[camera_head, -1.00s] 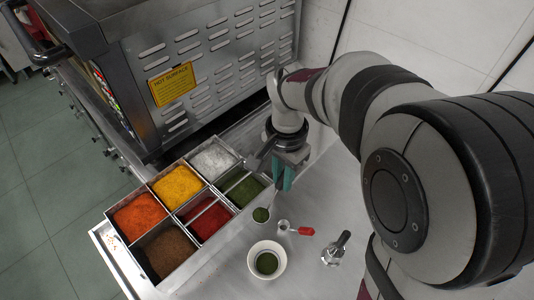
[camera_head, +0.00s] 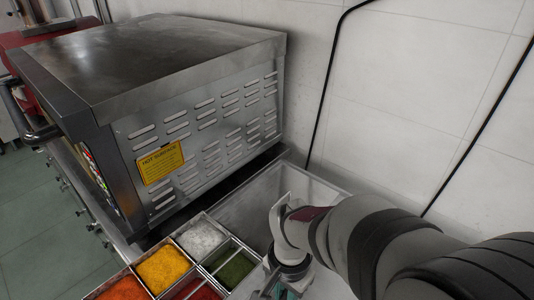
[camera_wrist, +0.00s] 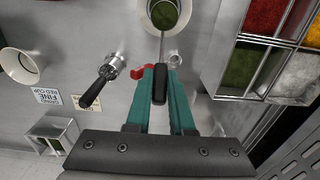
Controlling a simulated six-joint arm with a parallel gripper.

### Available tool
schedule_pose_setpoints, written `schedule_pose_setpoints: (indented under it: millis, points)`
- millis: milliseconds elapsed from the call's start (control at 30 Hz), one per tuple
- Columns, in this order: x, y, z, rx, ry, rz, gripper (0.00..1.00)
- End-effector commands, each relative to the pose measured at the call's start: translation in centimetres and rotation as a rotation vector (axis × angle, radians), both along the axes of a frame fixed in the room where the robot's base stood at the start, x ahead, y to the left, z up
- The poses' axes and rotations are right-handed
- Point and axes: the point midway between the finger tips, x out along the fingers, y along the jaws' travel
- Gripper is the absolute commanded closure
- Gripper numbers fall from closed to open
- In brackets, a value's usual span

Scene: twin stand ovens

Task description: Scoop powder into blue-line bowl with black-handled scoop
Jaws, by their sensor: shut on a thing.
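My gripper (camera_wrist: 160,80) has teal fingers and is shut on the black handle of the scoop (camera_wrist: 160,88) in the wrist view. The scoop's thin stem runs up to a round patch of green powder (camera_wrist: 164,14) at the top edge. A pale bowl rim (camera_wrist: 148,16) rings that patch, cut off by the frame. I cannot tell how much of the green lies in the scoop and how much in the bowl, or whether they touch. No blue line is discernible. In the head view my gripper (camera_head: 281,290) shows only at the bottom edge; scoop and bowl are out of frame.
Powder bins, including green (camera_wrist: 238,62) and red (camera_wrist: 264,15), stand at the right. The oven (camera_head: 190,110) stands behind the bins.

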Motion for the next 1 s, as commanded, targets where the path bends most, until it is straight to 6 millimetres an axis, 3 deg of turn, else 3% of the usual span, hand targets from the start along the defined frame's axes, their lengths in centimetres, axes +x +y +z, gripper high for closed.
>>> schedule_pose_setpoints:
  millis: [200, 1000]
  points:
    - [-0.1, 0.0, -0.9, 0.001, 0.002, -0.002, 1.0]
    - [-2.1, 2.1, 1.0, -0.221, -0.219, 0.004, 1.0]
